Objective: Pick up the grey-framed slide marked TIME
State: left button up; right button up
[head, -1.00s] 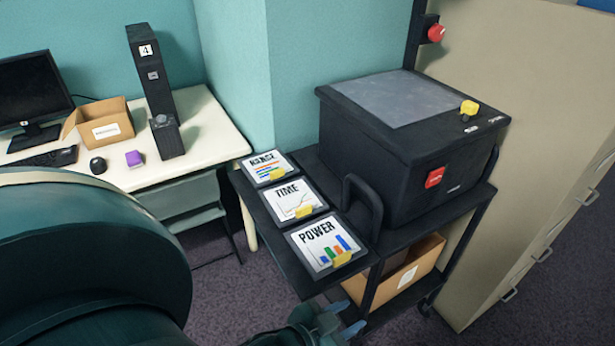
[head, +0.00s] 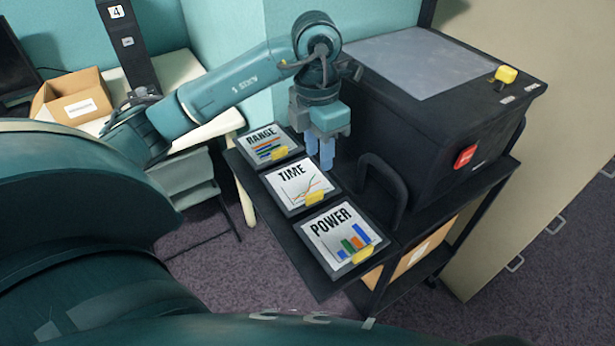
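The grey-framed slide marked TIME (head: 292,198) lies on the cart's left shelf, between the RANGE slide (head: 258,141) and the POWER slide (head: 325,228). It shows a line graph and has a yellow tab (head: 316,199) at its lower right corner. My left gripper (head: 321,164) points down with its pale blue fingers just behind and right of the TIME slide, near the RANGE slide's right side. It holds nothing that I can see, and the finger gap is unclear from this angle. My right gripper is not in view.
A large black box (head: 425,125) with a red button and yellow knob stands on the cart right of the slides. A black handle (head: 385,190) rises close to the TIME slide. A white desk (head: 185,75) with a cardboard box (head: 75,97) is at left.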

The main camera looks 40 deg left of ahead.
pick_arm(q)
send_over(314, 193)
jog(key=shift+y, duration=0.3)
notch_tip(314, 193, down, 7)
jog(key=shift+s+a+r, duration=0.1)
jog(key=shift+s+r, duration=0.05)
jog(key=shift+r, duration=0.05)
jog(key=shift+f+p, duration=0.7)
jog(key=shift+f, duration=2.25)
jog(key=shift+c, duration=0.4)
grip_shut()
